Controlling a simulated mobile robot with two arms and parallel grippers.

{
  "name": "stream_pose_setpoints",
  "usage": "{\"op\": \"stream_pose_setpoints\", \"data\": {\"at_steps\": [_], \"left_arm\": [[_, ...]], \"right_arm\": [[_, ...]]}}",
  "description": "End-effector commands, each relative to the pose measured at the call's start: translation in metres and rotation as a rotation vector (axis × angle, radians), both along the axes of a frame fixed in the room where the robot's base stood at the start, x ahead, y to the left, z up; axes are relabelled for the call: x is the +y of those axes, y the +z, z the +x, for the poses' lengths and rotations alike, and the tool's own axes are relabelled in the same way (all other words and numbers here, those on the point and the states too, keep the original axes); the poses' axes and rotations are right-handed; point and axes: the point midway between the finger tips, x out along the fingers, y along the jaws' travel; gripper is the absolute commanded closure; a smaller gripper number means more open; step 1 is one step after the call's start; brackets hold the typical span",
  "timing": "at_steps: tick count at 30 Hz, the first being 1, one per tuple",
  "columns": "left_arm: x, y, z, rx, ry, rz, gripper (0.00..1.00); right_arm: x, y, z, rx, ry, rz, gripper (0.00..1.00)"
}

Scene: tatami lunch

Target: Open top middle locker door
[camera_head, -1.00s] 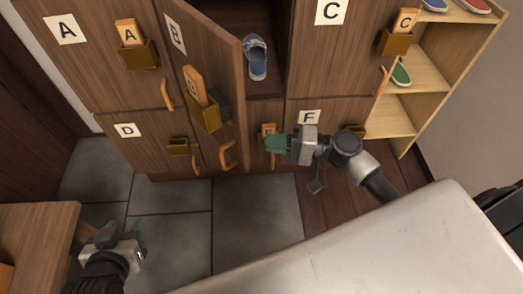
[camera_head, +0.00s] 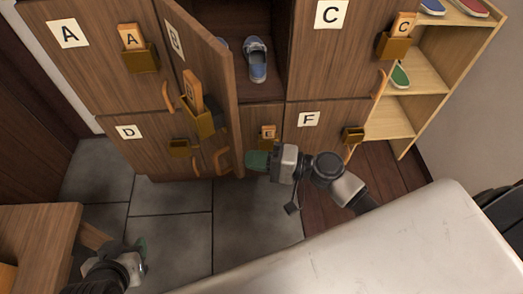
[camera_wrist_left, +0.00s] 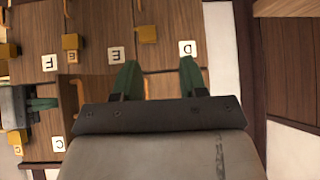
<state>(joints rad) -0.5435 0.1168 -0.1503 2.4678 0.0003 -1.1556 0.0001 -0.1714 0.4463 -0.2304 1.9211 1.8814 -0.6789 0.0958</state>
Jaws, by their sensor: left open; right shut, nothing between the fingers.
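The top middle locker door B (camera_head: 207,70) stands partly open, swung out on its left side. Its label B, a wooden key tag in a brass holder (camera_head: 203,120) and an orange handle (camera_head: 222,160) show on its face. Blue shoes (camera_head: 256,60) are inside the compartment. My right gripper (camera_head: 258,160) is shut and empty, low beside the door's free edge; I cannot tell if it touches the door. It also shows in the left wrist view (camera_wrist_left: 42,103). My left gripper (camera_head: 138,252) is low at the left, away from the door; its spread fingers show in the left wrist view (camera_wrist_left: 158,78).
Lockers A (camera_head: 90,80), C (camera_head: 335,60), D (camera_head: 140,150) and F (camera_head: 310,138) are closed. An open shoe shelf (camera_head: 400,110) stands at right. A wooden table (camera_head: 35,230) is near my left arm. Grey floor tiles (camera_head: 175,235) are clear in between.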

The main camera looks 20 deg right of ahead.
Motion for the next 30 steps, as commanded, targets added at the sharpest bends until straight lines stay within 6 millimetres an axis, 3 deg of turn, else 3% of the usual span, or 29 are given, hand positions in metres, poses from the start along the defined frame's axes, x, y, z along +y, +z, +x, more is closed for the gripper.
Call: {"op": "stream_pose_setpoints", "data": {"at_steps": [8,12,18,21,30], "left_arm": [[0.017,-0.011,-0.047,0.314,0.026,0.067,0.57],[0.023,-0.008,-0.068,0.442,0.035,0.093,0.57],[0.023,-0.003,-0.068,0.441,0.035,0.092,0.57],[0.023,-0.002,-0.068,0.44,0.035,0.092,0.57],[0.023,-0.002,-0.068,0.439,0.035,0.092,0.57]], "right_arm": [[0.037,0.004,-0.013,0.004,-0.12,0.005,1.0],[0.07,0.005,-0.02,0.004,-0.227,0.009,1.0],[0.115,0.003,-0.022,-0.001,-0.311,0.003,1.0],[0.127,0.003,-0.022,-0.003,-0.31,0.001,1.0],[0.132,0.002,-0.023,-0.002,-0.308,0.001,1.0]]}}
